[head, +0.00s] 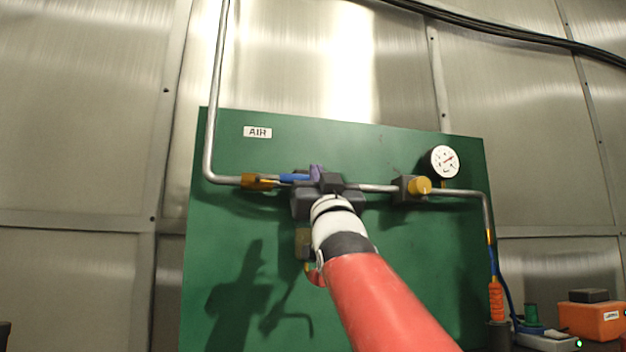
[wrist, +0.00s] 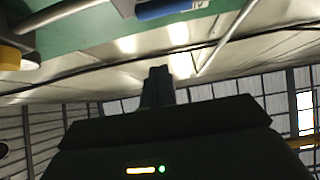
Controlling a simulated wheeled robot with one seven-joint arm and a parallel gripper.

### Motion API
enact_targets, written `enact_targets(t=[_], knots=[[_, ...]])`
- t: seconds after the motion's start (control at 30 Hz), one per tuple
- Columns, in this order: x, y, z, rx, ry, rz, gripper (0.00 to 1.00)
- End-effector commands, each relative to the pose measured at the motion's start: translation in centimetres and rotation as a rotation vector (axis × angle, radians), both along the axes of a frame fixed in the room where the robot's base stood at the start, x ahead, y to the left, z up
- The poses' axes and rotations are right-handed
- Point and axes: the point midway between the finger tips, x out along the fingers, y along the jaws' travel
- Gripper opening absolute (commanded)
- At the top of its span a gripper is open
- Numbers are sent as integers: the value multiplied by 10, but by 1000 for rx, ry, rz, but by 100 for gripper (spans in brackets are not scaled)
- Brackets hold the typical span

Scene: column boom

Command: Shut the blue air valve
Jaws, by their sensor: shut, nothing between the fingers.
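The blue air valve handle (head: 294,177) lies nearly level along the pipe, beside a brass valve body (head: 258,181) on the green panel. A purple piece (head: 317,172) shows at its right end; I cannot tell what it belongs to. My gripper (head: 329,182) is in front of the pipe just right of the handle, and it hides part of the pipe. In the wrist view the gripper fingers (wrist: 158,84) are together and empty. A blue bar, likely the handle (wrist: 170,9), shows at the top edge, apart from the fingers in the picture. Contact is unclear.
The green panel (head: 430,270) carries an AIR label (head: 257,132), a gauge (head: 445,161) and a yellow knob (head: 420,186), also in the wrist view (wrist: 14,56). An orange box (head: 590,320) stands at lower right.

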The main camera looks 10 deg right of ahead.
Motion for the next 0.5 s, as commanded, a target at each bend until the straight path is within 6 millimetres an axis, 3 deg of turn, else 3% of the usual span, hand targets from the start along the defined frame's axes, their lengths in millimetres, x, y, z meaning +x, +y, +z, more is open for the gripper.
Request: enact_targets(t=[0.2, 0.4, 0.43, 0.5], knots=[[34, 0, 41, -2, 4, -4, 0], [61, -1, 68, -2, 4, -4, 0], [63, 0, 50, -1, 8, -1, 0], [67, 1, 38, 1, 7, 1, 0]])
